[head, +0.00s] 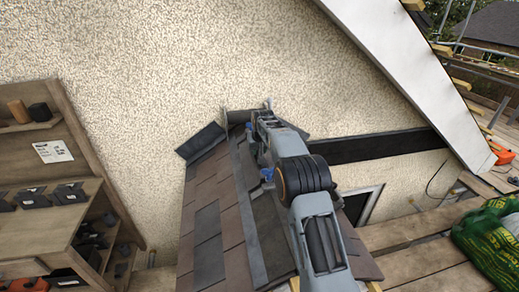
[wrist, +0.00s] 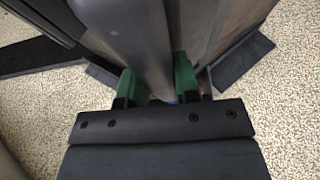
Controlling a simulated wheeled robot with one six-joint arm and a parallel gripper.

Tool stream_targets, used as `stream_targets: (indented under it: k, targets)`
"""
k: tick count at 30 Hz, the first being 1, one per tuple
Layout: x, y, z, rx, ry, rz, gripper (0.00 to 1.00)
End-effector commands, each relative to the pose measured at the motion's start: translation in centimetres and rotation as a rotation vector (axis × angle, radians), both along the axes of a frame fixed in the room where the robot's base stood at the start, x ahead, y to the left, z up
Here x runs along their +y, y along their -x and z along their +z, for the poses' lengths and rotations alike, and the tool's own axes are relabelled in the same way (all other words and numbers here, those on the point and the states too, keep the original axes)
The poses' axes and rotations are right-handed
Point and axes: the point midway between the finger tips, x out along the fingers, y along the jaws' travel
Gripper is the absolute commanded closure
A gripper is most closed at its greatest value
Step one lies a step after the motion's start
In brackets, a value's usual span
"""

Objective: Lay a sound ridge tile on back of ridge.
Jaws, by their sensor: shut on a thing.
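A small shingled roof (head: 207,215) stands against the wall, its ridge running away from me. My gripper (wrist: 158,88) is at the back of the ridge, close to the wall. In the wrist view its green-padded fingers are shut on a smooth grey rounded ridge tile (wrist: 143,40). In the head view a dark rounded piece (head: 245,116) shows at the ridge's back end, beside the gripper; it looks like the held tile. My arm covers much of the ridge and right slope. I cannot tell whether the tile touches the ridge.
Wooden shelving (head: 30,250) at left holds several dark tiles (head: 68,193) and a paper notice (head: 52,151). Dark flat pieces (head: 200,142) stick out beside the roof's back end. Scaffold planks (head: 420,235) and a green bag (head: 488,235) are at right. The textured wall (head: 190,60) closes the back.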

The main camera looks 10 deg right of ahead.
Motion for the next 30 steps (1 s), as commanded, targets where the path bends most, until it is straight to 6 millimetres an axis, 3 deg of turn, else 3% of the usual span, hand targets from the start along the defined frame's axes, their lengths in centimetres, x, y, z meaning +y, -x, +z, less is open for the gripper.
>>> stream_targets:
  k: [2, 3, 10, 21, 30]
  targets:
    - [0.0, -0.1, 0.1, -0.007, 0.0, 0.0, 1.0]
    - [0.0, 0.0, -0.3, 0.001, 0.0, 0.0, 0.68]
    - [0.0, 0.0, -0.2, 0.001, 0.0, 0.0, 0.46]
    - [0.0, 0.1, 0.5, -0.002, 0.0, 0.0, 0.45]
    - [0.0, 2.2, 5.4, -0.004, 0.0, 0.0, 0.45]
